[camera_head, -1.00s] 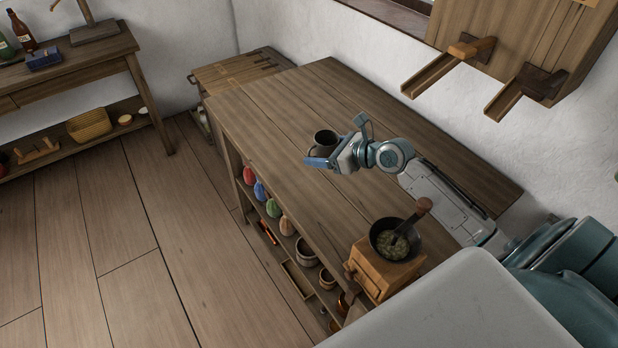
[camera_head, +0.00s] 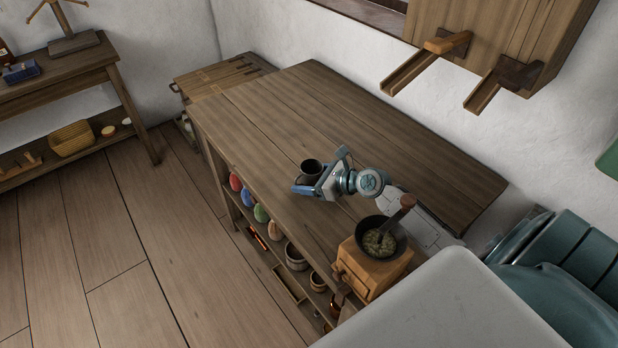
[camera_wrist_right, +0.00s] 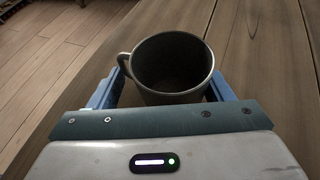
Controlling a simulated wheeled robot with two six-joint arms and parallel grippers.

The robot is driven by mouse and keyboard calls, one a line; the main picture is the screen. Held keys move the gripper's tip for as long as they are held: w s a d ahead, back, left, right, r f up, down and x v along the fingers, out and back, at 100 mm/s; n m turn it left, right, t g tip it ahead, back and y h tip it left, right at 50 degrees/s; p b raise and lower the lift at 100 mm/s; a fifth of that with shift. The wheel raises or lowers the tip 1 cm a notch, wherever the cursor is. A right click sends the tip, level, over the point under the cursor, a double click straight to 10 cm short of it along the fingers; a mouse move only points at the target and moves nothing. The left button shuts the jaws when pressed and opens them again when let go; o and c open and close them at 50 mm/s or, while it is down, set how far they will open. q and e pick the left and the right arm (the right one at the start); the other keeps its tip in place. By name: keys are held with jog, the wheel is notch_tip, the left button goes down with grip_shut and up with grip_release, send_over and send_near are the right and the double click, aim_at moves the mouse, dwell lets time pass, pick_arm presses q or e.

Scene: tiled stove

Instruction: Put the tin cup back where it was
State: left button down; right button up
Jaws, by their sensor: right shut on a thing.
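The tin cup (camera_head: 311,168) is a dark grey cup, upright over the wooden table, toward its left long edge. My right gripper (camera_head: 308,182) is shut on it, with its blue fingers on either side of the cup. In the right wrist view the cup (camera_wrist_right: 172,66) looks empty, and its handle points left, by the left finger. I cannot tell whether the cup's base touches the tabletop. My left gripper is in neither view.
The wooden table (camera_head: 400,140) is mostly bare. A grinder (camera_head: 375,265) with a dark bowl stands at its near end. Colored egg-shaped things (camera_head: 261,213) sit along the shelf below. Two wooden chutes (camera_head: 411,75) stick out from a wall cabinet. A bench (camera_head: 60,75) stands at the left.

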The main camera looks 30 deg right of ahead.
jog(key=o, duration=1)
jog(key=shift+f, duration=0.1)
jog(key=shift+c, duration=0.2)
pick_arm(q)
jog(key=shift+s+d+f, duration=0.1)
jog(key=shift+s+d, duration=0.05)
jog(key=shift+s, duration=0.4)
pick_arm(e)
jog(key=shift+o, duration=0.2)
jog(key=shift+s+d+r+p, duration=0.15)
jog(key=shift+s+r+p, duration=0.1)
jog(key=shift+r+p, duration=0.05)
jog(key=p+v, duration=0.4)
jog(key=v, duration=0.6)
jog(key=shift+d+f, duration=0.1)
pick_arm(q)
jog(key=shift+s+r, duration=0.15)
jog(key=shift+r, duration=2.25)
pick_arm(e)
jog(key=shift+s+d+r, duration=0.3)
jog(key=shift+s, duration=0.3)
